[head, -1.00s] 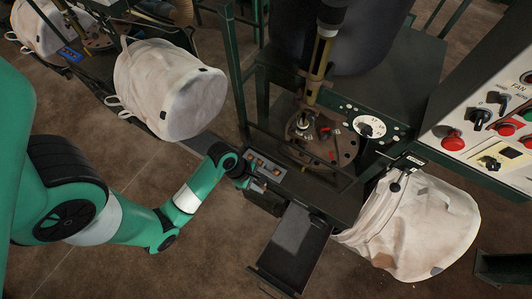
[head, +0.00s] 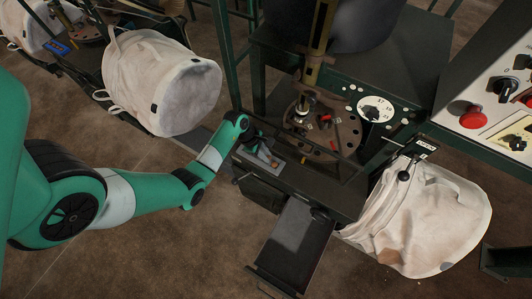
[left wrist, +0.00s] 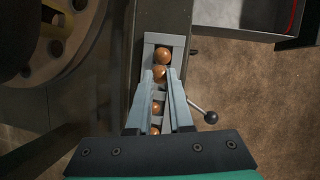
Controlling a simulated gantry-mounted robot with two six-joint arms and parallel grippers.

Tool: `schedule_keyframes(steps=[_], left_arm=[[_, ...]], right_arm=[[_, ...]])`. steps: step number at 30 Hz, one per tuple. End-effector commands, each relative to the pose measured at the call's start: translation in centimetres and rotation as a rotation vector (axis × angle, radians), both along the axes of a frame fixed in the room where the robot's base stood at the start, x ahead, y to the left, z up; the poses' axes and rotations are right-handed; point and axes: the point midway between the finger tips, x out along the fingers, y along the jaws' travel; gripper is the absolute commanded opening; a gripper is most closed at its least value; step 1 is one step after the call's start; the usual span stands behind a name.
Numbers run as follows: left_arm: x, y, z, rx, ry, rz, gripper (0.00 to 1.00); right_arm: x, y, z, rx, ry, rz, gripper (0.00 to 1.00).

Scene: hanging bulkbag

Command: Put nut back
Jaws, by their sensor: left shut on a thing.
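A narrow grey tray (left wrist: 150,50) holds round orange-brown nuts in a row, including one nut (left wrist: 162,55) at its far end. The tray also shows in the head view (head: 280,168), set on the dark frame. My left gripper (left wrist: 160,75) is directly over the tray, its two fingers shut on a nut (left wrist: 159,74) between the tips. Other nuts (left wrist: 156,107) show below, between the fingers. I cannot tell whether the held nut touches the tray. In the head view my left gripper (head: 258,147) is at the tray's upper left end. My right gripper is not in view.
A lever with a black knob (left wrist: 211,117) sticks out right of the tray. A round perforated plate (head: 340,137) with a post stands behind it. A white bag (head: 420,215) hangs at right, another (head: 165,85) at left. A dark chute (head: 295,245) lies in front.

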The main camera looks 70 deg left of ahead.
Motion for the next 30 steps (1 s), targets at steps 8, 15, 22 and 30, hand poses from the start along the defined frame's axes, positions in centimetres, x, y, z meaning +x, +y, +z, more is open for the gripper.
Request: schedule_keyframes(steps=[8, 15, 22, 30], left_arm=[[0.2, 0.4, -3.0, -0.001, 0.002, 0.000, 0.00], [0.3, 0.5, -3.6, 0.001, 0.001, 0.000, 0.00], [0.2, 0.4, -4.1, 0.001, 0.001, 0.000, 0.00], [0.1, 0.4, -4.6, 0.001, 0.006, 0.000, 0.49]], right_arm=[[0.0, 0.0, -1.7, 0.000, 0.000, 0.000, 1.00], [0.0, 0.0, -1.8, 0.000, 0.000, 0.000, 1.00], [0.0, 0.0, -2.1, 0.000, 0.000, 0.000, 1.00], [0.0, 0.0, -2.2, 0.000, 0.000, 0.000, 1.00]])
